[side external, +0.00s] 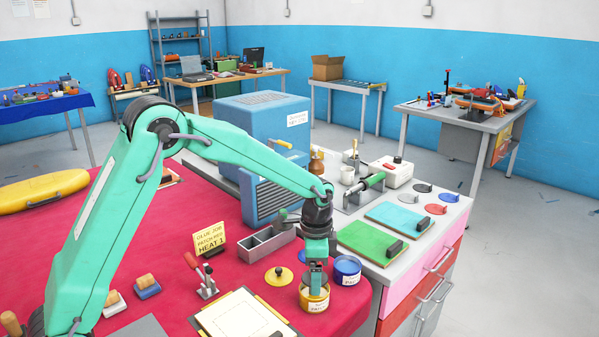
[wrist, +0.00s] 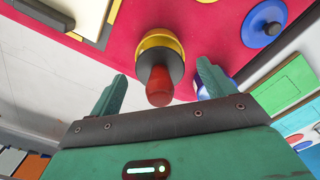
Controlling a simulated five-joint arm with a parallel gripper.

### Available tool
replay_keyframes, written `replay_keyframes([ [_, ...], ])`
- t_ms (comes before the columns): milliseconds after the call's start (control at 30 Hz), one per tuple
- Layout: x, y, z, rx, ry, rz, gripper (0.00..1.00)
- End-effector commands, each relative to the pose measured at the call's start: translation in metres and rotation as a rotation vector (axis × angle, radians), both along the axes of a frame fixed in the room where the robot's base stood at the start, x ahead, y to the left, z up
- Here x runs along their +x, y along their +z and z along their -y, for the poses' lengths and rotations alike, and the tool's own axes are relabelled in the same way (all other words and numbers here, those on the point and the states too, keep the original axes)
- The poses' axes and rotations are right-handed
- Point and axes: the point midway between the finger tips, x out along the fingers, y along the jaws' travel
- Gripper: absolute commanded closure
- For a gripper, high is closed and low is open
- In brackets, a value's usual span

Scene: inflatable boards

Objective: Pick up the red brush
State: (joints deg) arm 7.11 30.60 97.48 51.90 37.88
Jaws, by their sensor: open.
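The red brush (wrist: 159,86) shows its rounded red handle in the wrist view, rising toward the camera from a yellow pot (wrist: 148,42) with a dark inside. My gripper (wrist: 162,78) is open, with one green finger on each side of the handle; I see a gap on both sides. In the side view my gripper (side external: 317,274) points down over the yellow pot (side external: 314,302) near the front of the red cloth. The brush is not clearly visible there, hidden by the gripper.
A blue pot (side external: 347,271) stands close right of the yellow one. A yellow lid (side external: 279,276) lies to the left, and a grey tray (side external: 266,244) sits behind. A toggle clamp (side external: 204,280) and a paper-topped board (side external: 241,316) are further left. Green board (side external: 372,246) lies on the right bench.

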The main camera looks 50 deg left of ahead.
Motion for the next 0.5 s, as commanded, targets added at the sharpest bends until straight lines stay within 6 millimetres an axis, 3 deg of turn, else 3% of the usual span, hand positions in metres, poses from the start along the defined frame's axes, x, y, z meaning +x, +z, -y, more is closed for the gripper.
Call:
replay_keyframes([
  [433, -0.0001, 0.0003, 0.0000, 0.000, 0.000, 0.000, 0.18],
  [500, -0.0001, 0.0003, 0.0000, 0.000, 0.000, 0.000, 0.32],
])
